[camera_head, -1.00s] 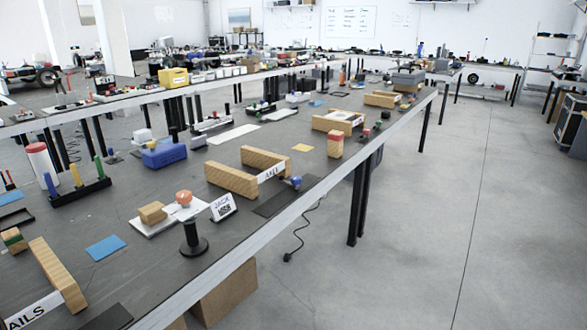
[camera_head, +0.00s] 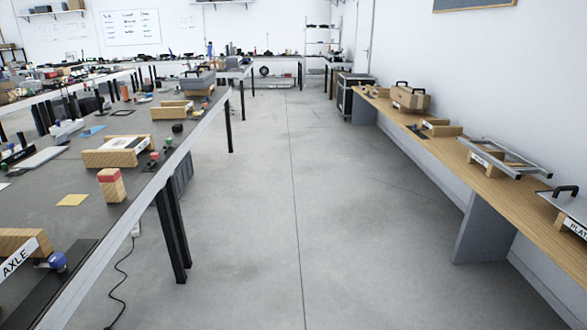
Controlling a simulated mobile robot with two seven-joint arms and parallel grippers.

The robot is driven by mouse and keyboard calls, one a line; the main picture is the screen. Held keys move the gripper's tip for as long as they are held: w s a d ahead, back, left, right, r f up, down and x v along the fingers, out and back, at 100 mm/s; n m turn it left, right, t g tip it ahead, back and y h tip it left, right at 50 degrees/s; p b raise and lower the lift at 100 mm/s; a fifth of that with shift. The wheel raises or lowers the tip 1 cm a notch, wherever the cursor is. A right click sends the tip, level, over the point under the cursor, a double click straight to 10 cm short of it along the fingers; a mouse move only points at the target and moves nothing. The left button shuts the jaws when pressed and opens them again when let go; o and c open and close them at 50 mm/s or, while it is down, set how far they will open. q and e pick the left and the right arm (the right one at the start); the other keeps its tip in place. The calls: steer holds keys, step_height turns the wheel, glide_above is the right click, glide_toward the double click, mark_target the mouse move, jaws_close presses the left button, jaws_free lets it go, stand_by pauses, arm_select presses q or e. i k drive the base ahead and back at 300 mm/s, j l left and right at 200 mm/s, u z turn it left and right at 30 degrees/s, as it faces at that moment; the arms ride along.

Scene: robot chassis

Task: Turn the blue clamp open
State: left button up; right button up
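A small blue rounded knob (camera_head: 57,261) stands by a dark strip at the lower left, near the edge of the long dark table (camera_head: 100,205). It may be the blue clamp, but it is too small to tell whether it is open or shut. A wooden holder (camera_head: 22,243) labelled AXLE sits right beside it. Neither of my grippers shows in this view.
A red-topped wooden block (camera_head: 111,185) and a yellow square (camera_head: 72,200) lie farther along the dark table. A wooden bench (camera_head: 455,170) with several fixtures runs along the right wall. The grey floor (camera_head: 290,220) between is clear, except for a black cable (camera_head: 121,285) at left.

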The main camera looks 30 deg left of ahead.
mark_target(57, 260)
steer(key=j+z, duration=0.1)
steer(key=z, duration=0.65)
steer(key=i+j+z, duration=0.1)
steer(key=z, duration=0.65)
steer(key=j+z, duration=0.15)
steer(key=z, duration=0.65)
steer(key=j+z, duration=0.1)
steer(key=z, duration=0.65)
steer(key=k+z, duration=0.15)
steer(key=z, duration=0.6)
steer(key=k+j+z, duration=0.1)
steer(key=z, duration=1.45)
steer(key=k+l+z, duration=0.1)
steer(key=z, duration=0.65)
steer(key=l+z, duration=0.1)
steer(key=z, duration=0.35)
steer(key=k+l+z, duration=0.1)
steer(key=z, duration=0.4)
steer(key=l+z, duration=0.25)
steer(key=z, duration=0.2)
